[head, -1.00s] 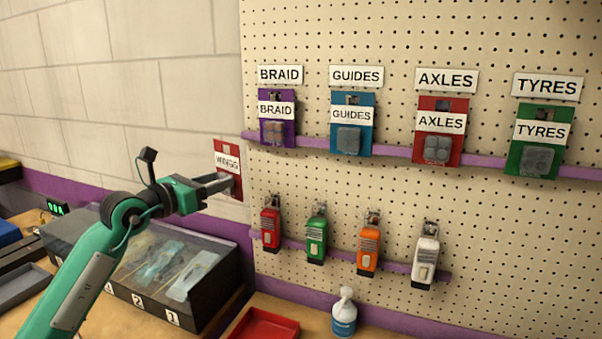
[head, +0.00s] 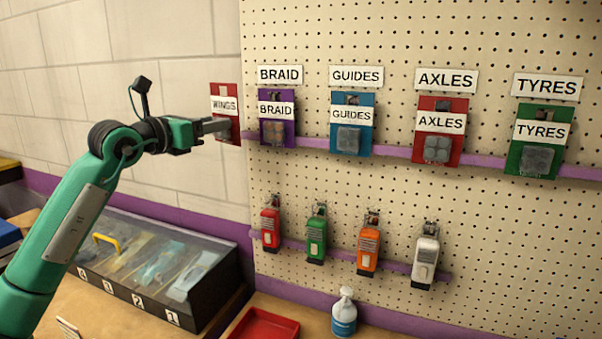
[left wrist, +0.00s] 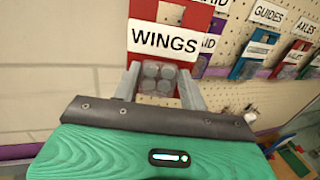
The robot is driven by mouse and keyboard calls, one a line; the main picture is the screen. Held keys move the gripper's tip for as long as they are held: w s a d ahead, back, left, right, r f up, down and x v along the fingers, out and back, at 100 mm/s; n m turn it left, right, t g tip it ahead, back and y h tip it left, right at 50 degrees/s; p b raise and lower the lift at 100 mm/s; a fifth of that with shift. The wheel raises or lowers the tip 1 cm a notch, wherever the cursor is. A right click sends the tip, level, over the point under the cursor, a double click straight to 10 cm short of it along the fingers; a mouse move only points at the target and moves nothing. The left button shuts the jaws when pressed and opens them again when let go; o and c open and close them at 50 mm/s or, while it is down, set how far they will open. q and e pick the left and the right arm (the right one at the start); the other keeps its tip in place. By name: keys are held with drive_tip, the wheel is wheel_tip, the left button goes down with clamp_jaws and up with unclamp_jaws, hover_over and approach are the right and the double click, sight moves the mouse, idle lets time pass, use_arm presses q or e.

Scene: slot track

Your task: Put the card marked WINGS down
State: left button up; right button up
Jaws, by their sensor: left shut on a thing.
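The red card marked WINGS (head: 226,128) is held upright in the air in front of the wall, just left of the pegboard's BRAID card. My left gripper (head: 215,126) is shut on it. In the left wrist view the WINGS card (left wrist: 168,40) stands between the two fingers (left wrist: 160,85), with grey round parts in its pack below the label. My right gripper is not in view.
The pegboard (head: 400,190) holds BRAID (head: 276,132), GUIDES (head: 351,138), AXLES (head: 437,145) and TYRES (head: 538,160) cards along a purple rail. Several coloured cars hang below. A compartmented case (head: 215,295), red tray (head: 262,326) and spray bottle (head: 344,312) stand on the bench.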

use_arm(q)
drive_tip(key=s+f, duration=0.3)
drive_tip(key=f, duration=1)
drive_tip(key=s+f, duration=0.3)
drive_tip(key=f, duration=0.9)
drive_tip(key=s+a+f+n+t+y, duration=0.1)
drive_tip(key=s+a+f+y, duration=0.1)
drive_tip(key=s+f, duration=1.4)
drive_tip(key=shift+s+a+f+n+t, duration=0.2)
drive_tip(key=shift+s+f+n+t, duration=0.15)
drive_tip(key=shift+s, duration=0.65)
